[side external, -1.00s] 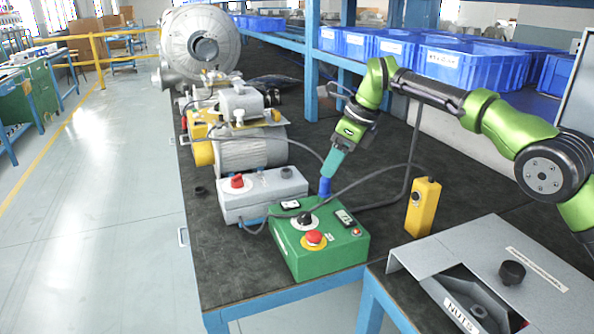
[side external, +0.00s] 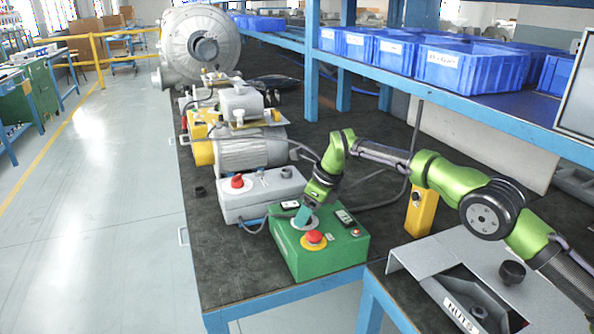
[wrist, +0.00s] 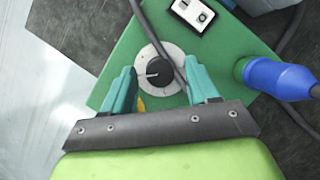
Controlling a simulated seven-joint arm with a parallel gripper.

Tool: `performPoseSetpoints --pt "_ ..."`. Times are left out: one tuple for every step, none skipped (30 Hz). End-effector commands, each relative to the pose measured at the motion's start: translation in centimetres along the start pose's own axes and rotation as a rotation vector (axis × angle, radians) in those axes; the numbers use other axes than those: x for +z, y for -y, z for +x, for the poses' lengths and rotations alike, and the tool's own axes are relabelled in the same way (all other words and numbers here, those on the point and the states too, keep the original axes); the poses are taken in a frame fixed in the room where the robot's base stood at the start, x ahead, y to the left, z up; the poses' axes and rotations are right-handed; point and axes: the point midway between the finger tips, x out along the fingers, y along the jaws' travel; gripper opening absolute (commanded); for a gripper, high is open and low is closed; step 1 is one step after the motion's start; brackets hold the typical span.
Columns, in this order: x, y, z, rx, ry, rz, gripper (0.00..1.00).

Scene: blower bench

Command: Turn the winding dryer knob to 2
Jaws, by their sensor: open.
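A green control box (side external: 335,262) sits at the bench's near end. In the wrist view, its black round knob (wrist: 159,73) stands on a pale round dial (wrist: 174,51), and a white line on the knob points left. In the side view my gripper (side external: 302,217) is low over this dial and hides the knob. In the wrist view my open gripper (wrist: 160,67) has one teal finger on each side of the knob, with gaps visible. I cannot read any dial numbers or a winding dryer label.
A red mushroom button (side external: 314,238) is on the box just in front of the dial. A grey box with a red knob (side external: 237,181) stands behind, and a yellow pendant (side external: 421,212) stands right.

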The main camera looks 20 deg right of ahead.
Motion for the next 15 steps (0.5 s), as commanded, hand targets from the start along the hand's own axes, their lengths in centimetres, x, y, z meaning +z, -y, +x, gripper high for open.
performPoseSetpoints --pt "0.03 0.0 0.13 0.0 0.001 0.0 0.59" --pt "0.03 0.0 0.16 0.0 0.001 0.0 0.59" --pt "0.03 0.0 0.18 0.0 0.001 0.0 0.59" --pt "0.03 0.0 0.19 0.0 0.001 0.0 0.59" --pt "0.03 0.0 0.18 0.0 0.001 0.0 0.59" --pt "0.03 0.0 0.17 0.0 0.001 0.0 0.59" --pt "0.02 0.0 0.17 0.0 0.001 0.0 0.59" --pt "0.02 0.0 0.17 0.0 0.001 0.0 0.59" --pt "0.02 0.0 0.16 0.0 0.0 0.0 0.56" --pt "0.01 0.0 0.16 0.0 0.0 0.0 0.52" --pt "0.01 0.0 0.16 0.0 0.0 0.0 0.47" --pt "0.01 0.0 0.15 0.0 0.0 0.0 0.41" --pt "0.01 0.0 0.15 0.0 0.0 0.0 0.36" --pt "0.01 0.0 0.15 0.0 0.0 0.0 0.32" --pt "0.01 0.01 0.15 0.0 0.0 0.0 0.25"
